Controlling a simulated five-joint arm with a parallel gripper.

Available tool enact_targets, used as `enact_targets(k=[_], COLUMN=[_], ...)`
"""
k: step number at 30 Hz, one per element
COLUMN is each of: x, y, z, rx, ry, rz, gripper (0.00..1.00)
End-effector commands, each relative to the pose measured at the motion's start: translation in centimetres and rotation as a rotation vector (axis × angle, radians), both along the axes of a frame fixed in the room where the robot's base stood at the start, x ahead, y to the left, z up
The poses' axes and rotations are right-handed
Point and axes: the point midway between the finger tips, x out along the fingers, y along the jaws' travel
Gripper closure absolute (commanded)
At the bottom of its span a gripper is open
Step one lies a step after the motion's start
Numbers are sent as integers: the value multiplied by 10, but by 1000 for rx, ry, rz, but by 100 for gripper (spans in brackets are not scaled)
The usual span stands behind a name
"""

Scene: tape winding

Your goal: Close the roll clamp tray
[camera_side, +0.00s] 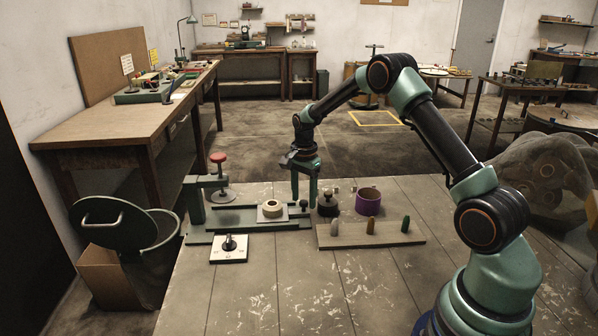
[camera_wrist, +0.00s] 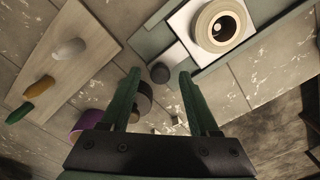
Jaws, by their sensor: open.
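The roll clamp has a green base (camera_side: 208,239), an upright post at its left and a red-topped screw (camera_side: 218,158) above a round pad. Its tray (camera_side: 258,219) carries a pale tape roll (camera_side: 271,208) to the right of the pad, not under it. In the wrist view the roll (camera_wrist: 221,25) sits on the white tray plate (camera_wrist: 182,24). A dark knob (camera_side: 304,205) is at the tray's right end. My gripper (camera_side: 304,203) is open and points down at this knob. In the wrist view the knob (camera_wrist: 160,73) shows between the fingertips; contact is unclear.
A wooden board (camera_side: 385,239) with several small pegs lies to the right. A purple ring (camera_side: 368,201) and a dark round weight (camera_side: 327,204) stand behind it, close to my gripper. A white dial plate (camera_side: 228,249) lies in front of the clamp. The front tabletop is clear.

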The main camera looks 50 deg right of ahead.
Motion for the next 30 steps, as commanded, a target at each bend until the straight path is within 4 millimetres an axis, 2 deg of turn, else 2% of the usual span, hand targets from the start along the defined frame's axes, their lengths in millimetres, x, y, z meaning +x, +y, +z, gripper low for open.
enact_targets(k=[11,15,16,30], x=[0,0,0,0], y=[0,0,0,0], z=[-5,-5,-5,-5], rx=[0,0,0,0], ry=[-1,-1,-1,0], rz=[0,0,0,0], gripper=[38,92,100,100])
